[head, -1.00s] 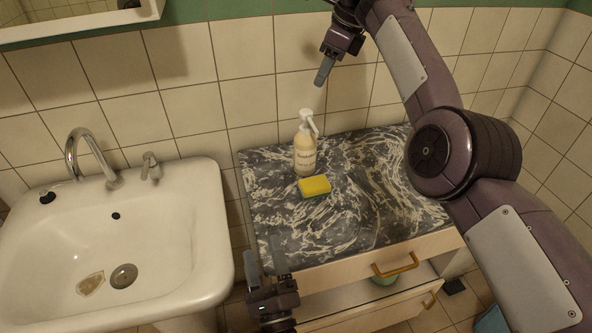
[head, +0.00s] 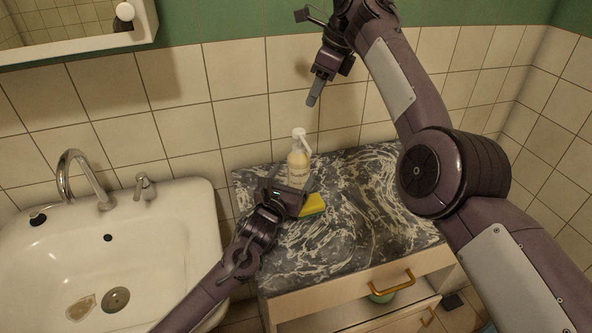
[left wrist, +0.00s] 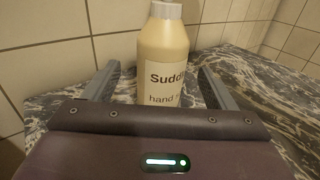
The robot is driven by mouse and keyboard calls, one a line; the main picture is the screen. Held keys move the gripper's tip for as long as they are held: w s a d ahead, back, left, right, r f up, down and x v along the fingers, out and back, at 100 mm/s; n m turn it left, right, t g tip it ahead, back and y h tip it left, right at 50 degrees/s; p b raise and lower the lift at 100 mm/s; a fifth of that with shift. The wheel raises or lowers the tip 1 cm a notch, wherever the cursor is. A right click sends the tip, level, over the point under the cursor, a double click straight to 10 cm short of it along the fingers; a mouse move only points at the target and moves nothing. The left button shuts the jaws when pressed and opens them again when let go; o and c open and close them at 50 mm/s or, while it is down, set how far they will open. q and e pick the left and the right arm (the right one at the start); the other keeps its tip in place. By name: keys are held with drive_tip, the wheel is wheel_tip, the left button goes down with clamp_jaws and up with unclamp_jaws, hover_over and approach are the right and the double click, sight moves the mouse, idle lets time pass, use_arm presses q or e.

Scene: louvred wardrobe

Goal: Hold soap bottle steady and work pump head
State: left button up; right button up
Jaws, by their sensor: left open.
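The soap bottle (head: 298,168), cream with a white pump head (head: 299,134), stands upright on the marble-topped cabinet (head: 370,190). In the left wrist view the bottle (left wrist: 163,50) is centred between my left fingers, with a gap on each side; its pump head is mostly cut off by the top edge. My left gripper (head: 287,181) is open in front of the bottle and hides its lower part in the head view. My right gripper (head: 312,98) hangs above and slightly right of the pump head, apart from it, fingers pointing down; whether its fingers are parted is unclear.
A yellow sponge (head: 312,204) lies on the top just in front of the bottle, partly hidden by my left gripper. A white sink (head: 150,245) with a tap stands at the left. A drawer below the top is ajar. The top's right side is clear.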

use_arm(q)
drive_tip(key=shift+x, duration=3.2)
